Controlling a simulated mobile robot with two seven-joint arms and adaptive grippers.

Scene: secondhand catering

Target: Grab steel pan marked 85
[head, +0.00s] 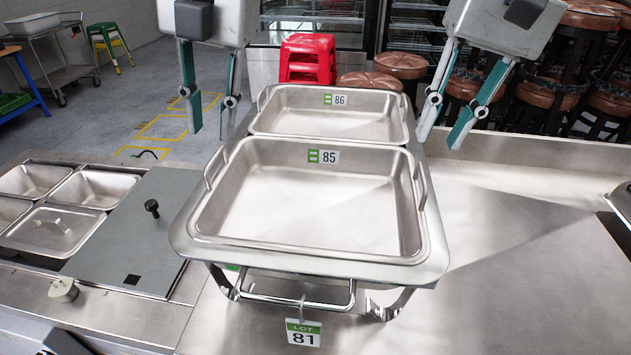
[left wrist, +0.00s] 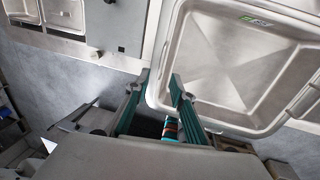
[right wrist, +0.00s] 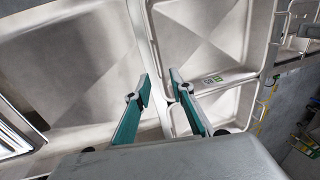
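The steel pan marked 85 (head: 310,210) is a wide, empty rectangular pan in the near half of a chafing stand (head: 432,262). It has wire handles at its left and right ends and a green-and-white 85 label on its far inner wall. A similar pan marked 86 (head: 325,118) sits just behind it. My left gripper (head: 212,132) is open and empty, beyond pan 85's left handle and left of pan 86. My right gripper (head: 440,137) is open and empty, beyond its right handle and right of pan 86. Neither touches pan 85 in the head view.
A LOT 81 tag (head: 303,333) hangs at the stand's front. At left are small steel inset pans (head: 95,188) and a grey lid panel (head: 135,235) with a black knob. The steel counter (head: 530,260) at right is mostly clear. Red stools (head: 308,60) stand behind.

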